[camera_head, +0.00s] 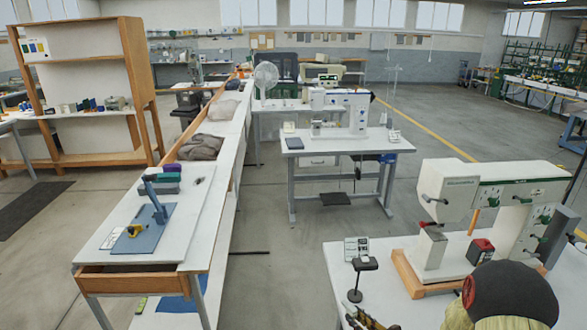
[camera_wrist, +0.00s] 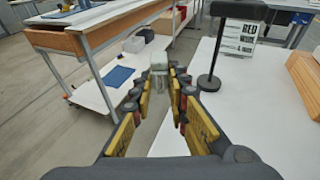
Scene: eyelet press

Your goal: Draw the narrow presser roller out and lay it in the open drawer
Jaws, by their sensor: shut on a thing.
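My gripper (camera_wrist: 163,88) shows in the wrist view with its two yellow-padded fingers reaching forward. Its fingertips are shut on a small pale grey cylindrical piece (camera_wrist: 159,60), which looks like the narrow presser roller; the fingers partly hide it. It is held in the air, clear of the white table on the right. In the head view, my gripper is only partly visible at the bottom edge. The white eyelet press (camera_head: 500,200) stands on the right table. A wooden drawer-like front (camera_head: 130,283) is under the left bench; I cannot tell whether it is open.
A blue plate with a hand tool (camera_head: 145,230) lies on the left bench. Open floor (camera_head: 270,285) separates bench and table.

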